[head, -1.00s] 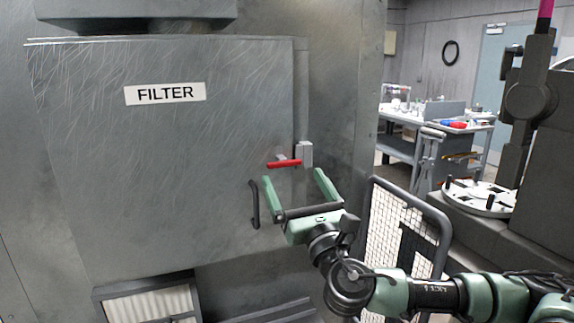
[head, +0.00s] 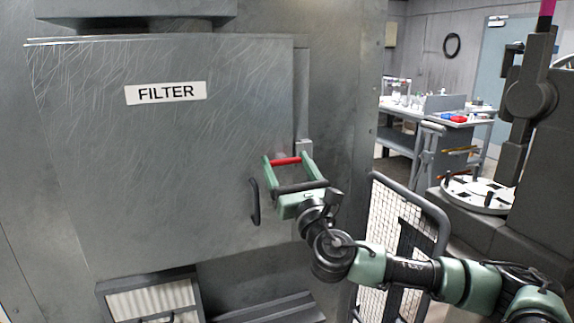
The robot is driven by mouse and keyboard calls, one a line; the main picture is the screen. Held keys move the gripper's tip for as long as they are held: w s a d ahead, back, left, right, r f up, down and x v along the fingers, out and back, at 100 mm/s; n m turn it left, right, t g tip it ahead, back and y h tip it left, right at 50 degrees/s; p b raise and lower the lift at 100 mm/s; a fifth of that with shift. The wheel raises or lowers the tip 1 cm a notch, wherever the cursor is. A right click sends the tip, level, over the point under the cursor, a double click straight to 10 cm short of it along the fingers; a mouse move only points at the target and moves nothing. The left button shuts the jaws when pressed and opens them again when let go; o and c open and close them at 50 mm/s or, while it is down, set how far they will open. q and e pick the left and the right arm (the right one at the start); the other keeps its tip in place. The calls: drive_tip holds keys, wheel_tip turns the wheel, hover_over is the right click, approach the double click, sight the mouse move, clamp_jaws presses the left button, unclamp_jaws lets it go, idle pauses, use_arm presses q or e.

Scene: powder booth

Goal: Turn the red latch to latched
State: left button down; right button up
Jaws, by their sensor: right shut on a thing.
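The red latch (head: 286,161) is a short red bar at the right edge of the grey filter door (head: 170,150). It lies about horizontal, pointing left from a grey block (head: 304,147) on the frame. My right gripper (head: 287,160) is at the latch, its two green fingers at either end of the red bar, shut on it. The fingers hide the bar's ends and part of its mount. My left gripper is not in view.
A dark door handle (head: 254,202) is just left of and below my right gripper. A mesh panel in a grey frame (head: 394,225) stands to the right. A workbench (head: 425,120) with several items is farther back.

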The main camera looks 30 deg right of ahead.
drive_tip(key=shift+m+h, duration=0.4)
drive_tip(key=shift+m, duration=0.1)
drive_tip(key=m+h, duration=0.1)
drive_tip(key=m, duration=0.1)
drive_tip(key=shift+m+g, duration=0.3)
drive_tip(key=shift+m, duration=0.1)
drive_tip(key=shift+a+m+g+h, duration=0.1)
drive_tip(key=shift+m+g+h, duration=0.3)
drive_tip(key=shift+m+h, duration=0.6)
drive_tip(key=m+g, duration=0.1)
drive_tip(key=m, duration=0.1)
drive_tip(key=m+h, duration=0.1)
drive_tip(key=m, duration=0.2)
drive_tip(key=shift+m+g+p, duration=0.3)
drive_tip(key=shift+g+p, duration=0.05)
drive_tip(key=shift+g, duration=0.05)
drive_tip(key=m+g+h+p, duration=0.1)
drive_tip(key=m, duration=0.2)
drive_tip(key=shift+r, duration=0.1)
drive_tip(key=m+g+p, duration=0.1)
drive_tip(key=m+p, duration=0.1)
drive_tip(key=m, duration=0.1)
drive_tip(key=shift+m+g+p, duration=1.1)
drive_tip(key=shift+m+p, duration=0.95)
drive_tip(key=shift+m, duration=0.55)
